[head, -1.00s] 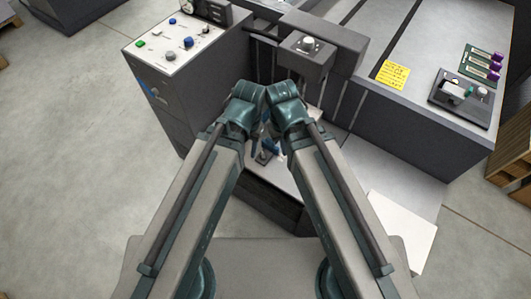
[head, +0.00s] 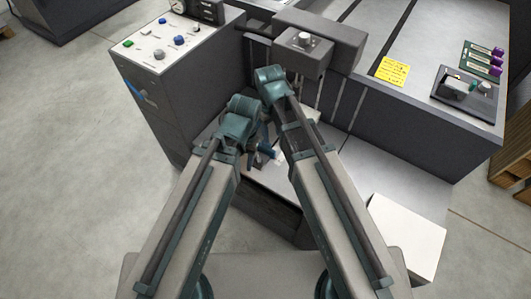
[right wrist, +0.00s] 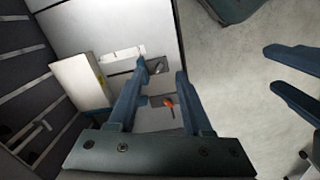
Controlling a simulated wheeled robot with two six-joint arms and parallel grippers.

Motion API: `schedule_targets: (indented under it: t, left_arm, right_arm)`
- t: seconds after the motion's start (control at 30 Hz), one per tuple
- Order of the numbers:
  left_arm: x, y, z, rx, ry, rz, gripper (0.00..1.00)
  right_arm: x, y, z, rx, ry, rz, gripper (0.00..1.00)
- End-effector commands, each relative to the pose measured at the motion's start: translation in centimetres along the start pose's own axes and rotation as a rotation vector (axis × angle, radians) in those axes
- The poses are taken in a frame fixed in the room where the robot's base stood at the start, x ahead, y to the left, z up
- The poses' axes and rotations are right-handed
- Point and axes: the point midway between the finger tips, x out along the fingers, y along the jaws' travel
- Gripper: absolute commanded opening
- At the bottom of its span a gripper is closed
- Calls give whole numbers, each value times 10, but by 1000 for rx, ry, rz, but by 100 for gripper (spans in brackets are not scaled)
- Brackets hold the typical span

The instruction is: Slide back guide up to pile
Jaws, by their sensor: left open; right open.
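My right gripper (right wrist: 161,70) is open in the right wrist view, with its two blue fingers apart above a light bed. A white bar (right wrist: 122,55), possibly the back guide, lies left of the knob. A cream block (right wrist: 80,82), which looks like the pile, stands left of the fingers. My left gripper (right wrist: 270,69) is open and empty at the right, apart from these. In the head view my left gripper (head: 265,154) is low over the bed; the right fingers are hidden.
The machine's control panel (head: 165,40) stands at the left and a grey head with a knob (head: 304,48) rises just ahead of my arms. A yellow note (head: 393,71) lies on the right cover. A white stack (head: 408,235) sits at the right front. Floor is clear at left.

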Motion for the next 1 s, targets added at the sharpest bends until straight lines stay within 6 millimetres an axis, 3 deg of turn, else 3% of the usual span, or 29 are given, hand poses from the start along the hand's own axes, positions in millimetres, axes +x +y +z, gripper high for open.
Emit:
schedule_targets:
  t: [0.03,0.2,0.3,0.73,1.0]
  left_arm:
    - [31,3,-2,0,0,0,50]
    - [65,6,-4,0,0,0,50]
    - [74,7,-4,1,0,0,50]
    - [81,8,-5,1,0,0,50]
    - [105,10,-6,1,0,0,50]
  right_arm:
    - [31,14,-31,-54,8,-6,50]
    - [63,39,-80,-220,33,-22,50]
    - [73,48,-95,-283,43,-25,50]
    - [79,53,-103,-327,51,-27,50]
    - [104,52,-104,-326,51,-27,50]
